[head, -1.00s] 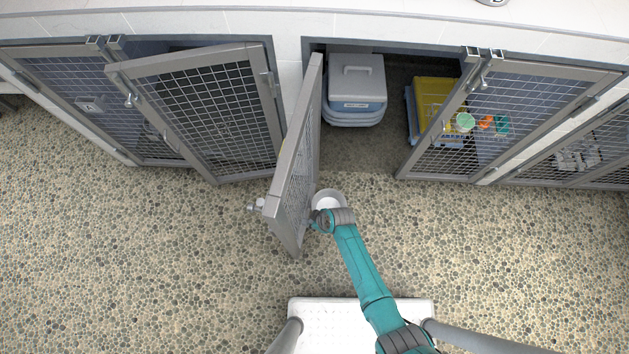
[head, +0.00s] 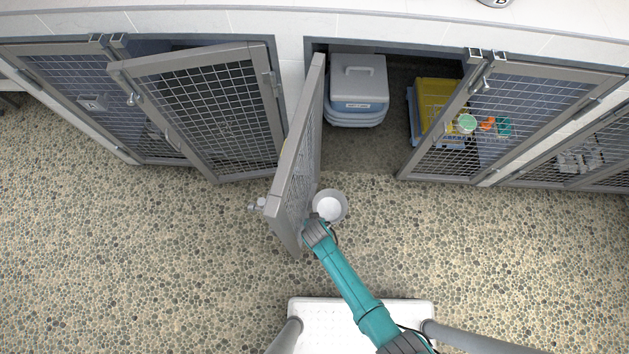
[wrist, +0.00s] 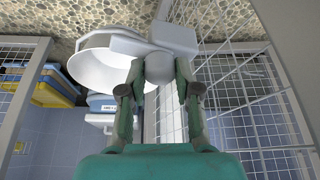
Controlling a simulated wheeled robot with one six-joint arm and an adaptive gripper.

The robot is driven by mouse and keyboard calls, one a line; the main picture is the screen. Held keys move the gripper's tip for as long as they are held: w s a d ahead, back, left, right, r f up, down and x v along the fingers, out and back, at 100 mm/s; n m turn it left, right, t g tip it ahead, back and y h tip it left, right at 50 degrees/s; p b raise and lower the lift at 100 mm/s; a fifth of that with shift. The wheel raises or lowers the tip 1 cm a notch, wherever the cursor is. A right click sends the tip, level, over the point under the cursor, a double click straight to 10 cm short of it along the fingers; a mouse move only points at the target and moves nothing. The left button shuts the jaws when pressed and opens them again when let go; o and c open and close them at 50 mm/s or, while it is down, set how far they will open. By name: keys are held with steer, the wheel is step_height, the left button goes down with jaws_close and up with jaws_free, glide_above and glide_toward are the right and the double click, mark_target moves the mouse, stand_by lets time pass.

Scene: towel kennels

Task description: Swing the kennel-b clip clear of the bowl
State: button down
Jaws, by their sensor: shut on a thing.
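A white bowl (head: 329,205) sits against the inner side of the swung-open mesh door (head: 290,185). The bowl shows large in the wrist view (wrist: 95,68), beside a grey clip (wrist: 172,38) at its rim, close to the door's mesh. My gripper (wrist: 159,75) is shut on a rounded grey part of the clip. In the head view the end of my arm is against the door, just below the bowl, and it hides the fingers and the clip. I cannot tell there whether the clip overlaps the bowl.
Inside the open kennel are a grey-lidded carrier (head: 357,90) and a yellow and blue stack (head: 435,105). Another mesh door (head: 205,115) stands ajar to the left, and a mesh door (head: 510,115) is to the right. The pebbled floor (head: 130,270) is clear.

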steer(key=shift+m+h, duration=0.7)
steer(key=shift+m, duration=1.2)
steer(key=shift+s, duration=0.1)
steer(key=c, duration=0.8)
jaws_free()
steer(key=shift+a, duration=0.1)
